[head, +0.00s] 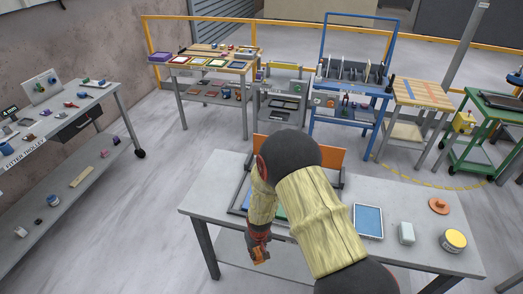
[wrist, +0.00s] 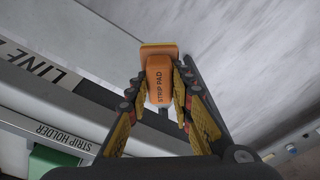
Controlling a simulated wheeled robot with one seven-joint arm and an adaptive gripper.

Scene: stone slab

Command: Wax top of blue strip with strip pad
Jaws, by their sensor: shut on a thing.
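My gripper (head: 259,245) is off the front left edge of the grey table, low beside it. It is shut on an orange block lettered STRIP PAD (wrist: 159,85), which also shows in the head view (head: 260,256). In the wrist view a bar lettered STRIP HOLDER (wrist: 55,136) lies at the lower left, with a green piece (wrist: 52,160) beside it. A dark frame (head: 239,200) lies on the table, mostly hidden by my arm. A small green and blue patch shows within it; I cannot tell whether this is the blue strip.
On the grey table (head: 214,194), right of my arm, are a blue-faced panel (head: 368,221), a pale block (head: 406,233), a yellow-topped tub (head: 454,240) and an orange disc (head: 439,205). An orange upright panel (head: 328,155) stands behind my arm. Floor is open to the left.

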